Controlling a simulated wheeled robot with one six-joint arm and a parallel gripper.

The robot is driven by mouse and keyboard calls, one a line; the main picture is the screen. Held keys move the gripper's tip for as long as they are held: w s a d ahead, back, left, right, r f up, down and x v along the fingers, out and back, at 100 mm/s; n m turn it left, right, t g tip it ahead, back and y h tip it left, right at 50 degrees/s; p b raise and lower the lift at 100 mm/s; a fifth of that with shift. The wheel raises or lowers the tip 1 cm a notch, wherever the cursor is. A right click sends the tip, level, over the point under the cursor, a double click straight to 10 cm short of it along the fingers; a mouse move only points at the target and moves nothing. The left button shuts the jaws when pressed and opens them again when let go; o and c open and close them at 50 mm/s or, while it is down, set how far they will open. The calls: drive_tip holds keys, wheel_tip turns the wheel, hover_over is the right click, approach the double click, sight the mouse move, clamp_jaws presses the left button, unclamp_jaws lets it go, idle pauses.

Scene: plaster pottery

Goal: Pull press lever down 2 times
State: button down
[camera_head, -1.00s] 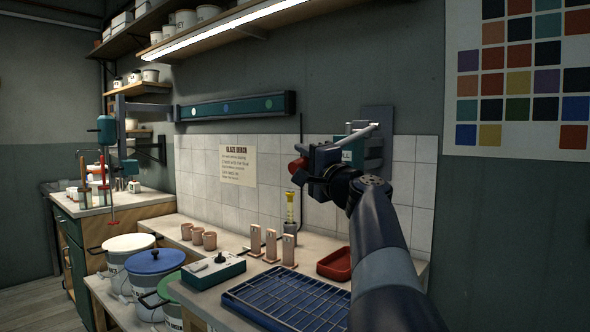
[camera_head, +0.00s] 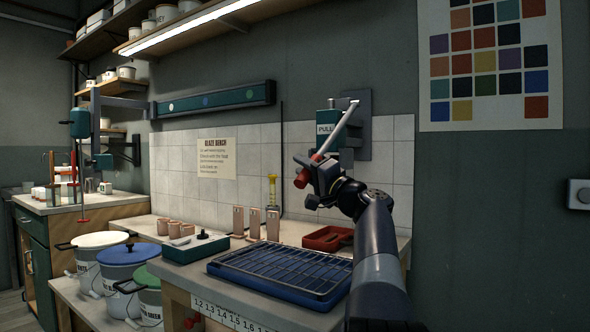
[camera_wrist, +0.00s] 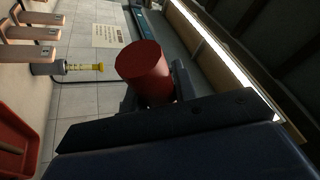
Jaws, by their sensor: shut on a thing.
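The press lever (camera_head: 338,130) is a light metal bar with a red grip (camera_head: 301,179) at its lower left end. It slants down from the green press body marked PULL (camera_head: 328,124) on the wall. My gripper (camera_head: 316,172) is shut on the lever near the red grip. In the wrist view the round red grip (camera_wrist: 143,70) sticks out past my gripper's dark jaws (camera_wrist: 165,105). The part of the bar between the jaws is hidden.
Below my gripper, the bench holds a red tray (camera_head: 327,238), a blue rack tray (camera_head: 280,290) and upright clay test tiles (camera_head: 255,222). A green box (camera_head: 195,247) stands left of the rack. The air left of the lever looks free.

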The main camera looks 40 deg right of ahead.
drive_tip(key=shift+w+d+f+n+y+b, duration=0.2)
drive_tip(key=shift+d+f+n+b, duration=0.25)
drive_tip(key=shift+f, duration=0.35)
drive_tip(key=shift+w+d+f+n+y+b, duration=0.2)
drive_tip(key=shift+d+f+n+b, duration=0.15)
drive_tip(key=shift+d+f, duration=0.3)
drive_tip(key=shift+a, duration=0.1)
drive_tip(key=c, duration=1.1)
unclamp_jaws()
drive_tip(key=shift+s, duration=0.1)
drive_tip(key=v, duration=1)
drive_tip(key=shift+s+f, duration=0.2)
drive_tip(key=shift+s, duration=0.05)
